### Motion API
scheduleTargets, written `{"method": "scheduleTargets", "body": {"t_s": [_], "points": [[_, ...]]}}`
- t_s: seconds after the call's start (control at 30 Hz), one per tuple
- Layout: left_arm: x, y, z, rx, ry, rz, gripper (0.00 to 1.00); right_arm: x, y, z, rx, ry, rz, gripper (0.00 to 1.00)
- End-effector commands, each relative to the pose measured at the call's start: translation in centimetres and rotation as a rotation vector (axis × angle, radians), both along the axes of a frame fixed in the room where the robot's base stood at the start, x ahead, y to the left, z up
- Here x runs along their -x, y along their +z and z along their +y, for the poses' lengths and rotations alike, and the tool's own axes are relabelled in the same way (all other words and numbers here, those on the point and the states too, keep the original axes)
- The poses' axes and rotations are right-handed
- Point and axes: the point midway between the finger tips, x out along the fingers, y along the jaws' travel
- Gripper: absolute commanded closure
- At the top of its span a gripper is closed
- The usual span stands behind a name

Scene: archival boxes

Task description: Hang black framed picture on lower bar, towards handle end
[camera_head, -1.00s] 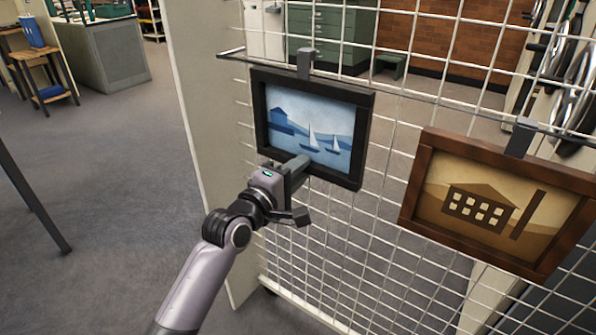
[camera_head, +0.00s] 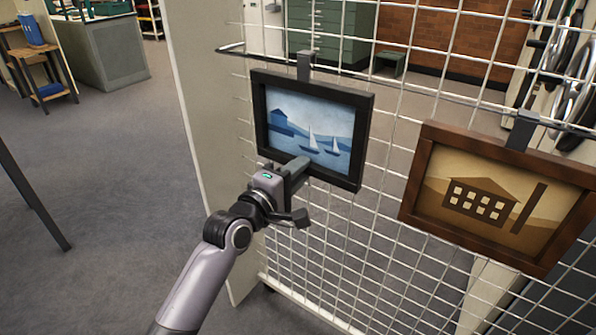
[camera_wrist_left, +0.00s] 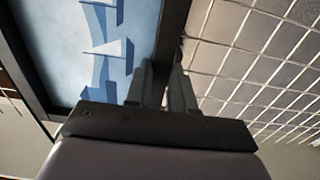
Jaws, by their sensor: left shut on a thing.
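The black framed picture (camera_head: 259,109), with blue water and white sailboats, is upright against the mesh rack at the near bar. A grey hook (camera_head: 304,66) at its top is at the bar (camera_head: 400,91); I cannot tell whether it rests on it. My left gripper (camera_head: 297,170) is shut on the frame's bottom edge. In the left wrist view, the gripper's fingers (camera_wrist_left: 160,85) sit on both sides of the black frame (camera_wrist_left: 172,35). My right gripper is not in view.
A brown framed picture (camera_head: 416,180) with a building hangs by its own hook (camera_head: 521,130) to the right on the same rack. The white wire mesh (camera_head: 350,240) lies behind both. A pale panel (camera_head: 205,130) stands at the left. Grey floor is open at left.

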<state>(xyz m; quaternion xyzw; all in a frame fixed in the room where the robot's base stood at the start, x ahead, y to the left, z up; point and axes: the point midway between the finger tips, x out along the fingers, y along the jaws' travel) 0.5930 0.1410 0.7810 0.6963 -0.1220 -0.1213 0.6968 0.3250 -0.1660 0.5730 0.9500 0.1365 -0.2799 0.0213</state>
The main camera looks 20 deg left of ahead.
Motion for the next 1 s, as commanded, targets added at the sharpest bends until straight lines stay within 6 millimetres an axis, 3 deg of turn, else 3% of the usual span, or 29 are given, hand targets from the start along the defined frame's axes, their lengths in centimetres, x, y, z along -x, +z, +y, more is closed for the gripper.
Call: {"method": "scheduleTargets", "body": {"t_s": [1.0], "points": [[0.0,-1.5,0.0,0.001,0.001,-0.006,1.0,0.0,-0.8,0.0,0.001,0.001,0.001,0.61]]}}
